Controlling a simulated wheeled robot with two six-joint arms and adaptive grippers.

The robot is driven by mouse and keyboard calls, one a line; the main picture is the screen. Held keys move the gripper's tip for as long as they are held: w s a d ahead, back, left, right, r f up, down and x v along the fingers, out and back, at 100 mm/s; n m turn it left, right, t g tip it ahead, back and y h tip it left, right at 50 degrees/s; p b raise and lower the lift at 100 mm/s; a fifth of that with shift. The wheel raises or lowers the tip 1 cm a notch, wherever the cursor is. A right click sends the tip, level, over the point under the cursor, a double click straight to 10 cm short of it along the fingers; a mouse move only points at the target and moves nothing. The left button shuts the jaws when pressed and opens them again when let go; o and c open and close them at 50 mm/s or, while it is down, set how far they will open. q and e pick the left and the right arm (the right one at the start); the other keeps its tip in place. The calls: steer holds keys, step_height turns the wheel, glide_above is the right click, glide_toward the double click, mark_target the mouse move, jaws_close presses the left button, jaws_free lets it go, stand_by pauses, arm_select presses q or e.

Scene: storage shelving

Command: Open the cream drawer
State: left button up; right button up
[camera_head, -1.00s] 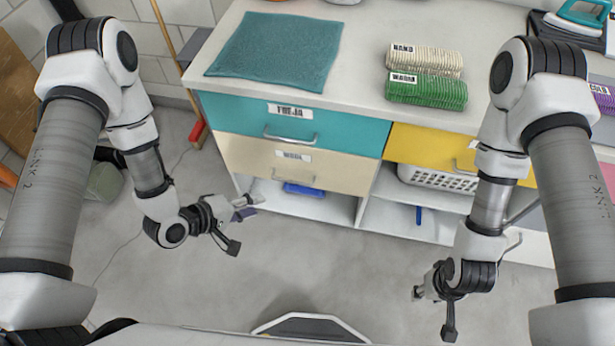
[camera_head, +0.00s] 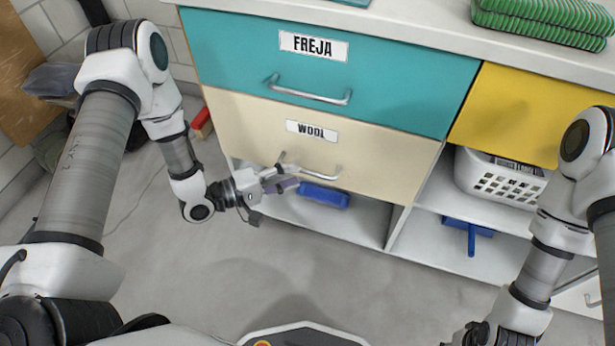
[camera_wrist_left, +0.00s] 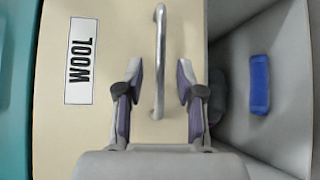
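The cream drawer (camera_head: 390,165) is shut and carries a "WOOL" label (camera_head: 312,132) and a metal bar handle (camera_head: 322,172). My left gripper (camera_head: 283,180) is in front of the drawer, at the left part of this handle. In the left wrist view the left gripper (camera_wrist_left: 160,72) is open, with one finger on each side of the handle (camera_wrist_left: 160,40). Neither finger visibly touches the bar. My right gripper (camera_head: 470,335) is at the bottom edge of the head view, partly cut off, and its fingers are unclear.
A teal drawer (camera_head: 400,85) labelled "FREJA" is above, shut. A yellow drawer (camera_head: 520,112) is to the right, over a white basket (camera_head: 500,183). A blue item (camera_head: 324,196) lies on the open shelf below. The floor in front is clear.

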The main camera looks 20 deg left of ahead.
mark_target(306, 171)
arm_select(q)
steer(key=b+x, duration=0.1)
steer(key=x, duration=0.3)
steer(key=shift+w+d+f, duration=0.15)
steer(key=shift+w+d, duration=0.05)
jaws_close()
arm_select(e)
steer(key=shift+f, duration=0.75)
arm_select(q)
steer(key=shift+s, duration=0.15)
arm_select(e)
steer(key=shift+s, duration=0.1)
